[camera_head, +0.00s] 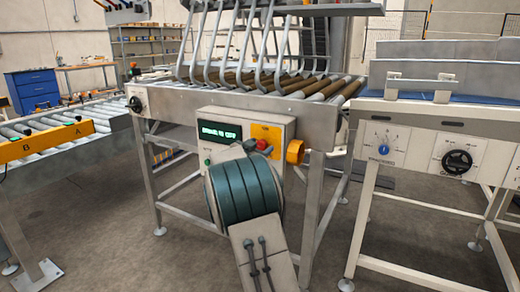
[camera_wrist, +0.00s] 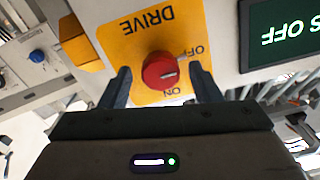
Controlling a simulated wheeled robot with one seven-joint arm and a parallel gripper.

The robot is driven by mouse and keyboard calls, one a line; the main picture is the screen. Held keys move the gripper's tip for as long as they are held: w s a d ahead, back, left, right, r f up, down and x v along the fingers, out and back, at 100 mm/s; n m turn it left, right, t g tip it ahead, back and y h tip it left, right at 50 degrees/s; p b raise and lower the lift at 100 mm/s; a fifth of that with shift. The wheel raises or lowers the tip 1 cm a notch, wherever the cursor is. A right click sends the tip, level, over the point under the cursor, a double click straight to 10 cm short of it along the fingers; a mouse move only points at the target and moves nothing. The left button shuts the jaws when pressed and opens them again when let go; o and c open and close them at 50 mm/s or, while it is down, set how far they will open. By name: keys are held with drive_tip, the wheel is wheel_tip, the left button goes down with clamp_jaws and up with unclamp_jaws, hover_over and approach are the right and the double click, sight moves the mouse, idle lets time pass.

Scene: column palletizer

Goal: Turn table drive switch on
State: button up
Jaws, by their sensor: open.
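The drive switch is a round red knob (camera_wrist: 159,70) on a yellow plate (camera_wrist: 138,42) marked DRIVE, OFF and ON, upside down in the wrist view. A short white mark on the knob points right, nearer the OFF side. In the head view, the red knob (camera_head: 262,145) shows just above my arm. A dark display (camera_head: 219,131) beside the plate has green text ending in OFF; part of it shows in the wrist view (camera_wrist: 285,35). My gripper (camera_wrist: 160,75) is open, with one finger on each side of the knob. Finger contact cannot be told.
The box hangs below a roller table (camera_head: 230,102) with upright bent bars. A bench with a blue knob and black handwheel (camera_head: 457,162) stands right; another roller conveyor (camera_head: 75,142) stands left.

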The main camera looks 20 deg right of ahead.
drive_tip(key=shift+w+d, duration=0.3)
drive_tip(key=shift+d, duration=0.1)
drive_tip(key=c, duration=1)
